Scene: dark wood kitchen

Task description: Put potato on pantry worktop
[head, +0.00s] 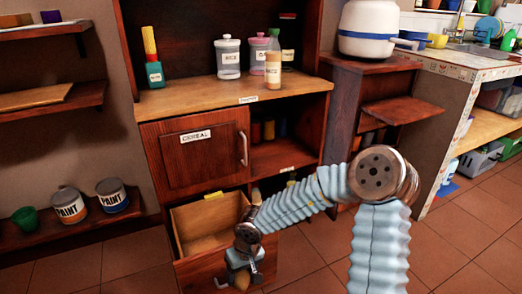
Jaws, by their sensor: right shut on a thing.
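My right arm reaches down from the lower right. My right gripper (242,276) is low in front of the cabinet, at the front of an open lower drawer (186,230). It is shut on a small brown potato (241,282), which is partly hidden between the fingers. The pantry worktop (190,97) is the light wooden surface above the cereal cupboard, higher than the gripper and apart from it. My left gripper is not in view.
On the worktop stand a yellow and green bottle (152,58), a rice jar (228,58), a pink-lidded jar (258,52) and a tan bottle (273,70). The worktop's left front is clear. The cereal door (190,160) has a protruding handle (243,148). Paint cans (111,194) sit at left.

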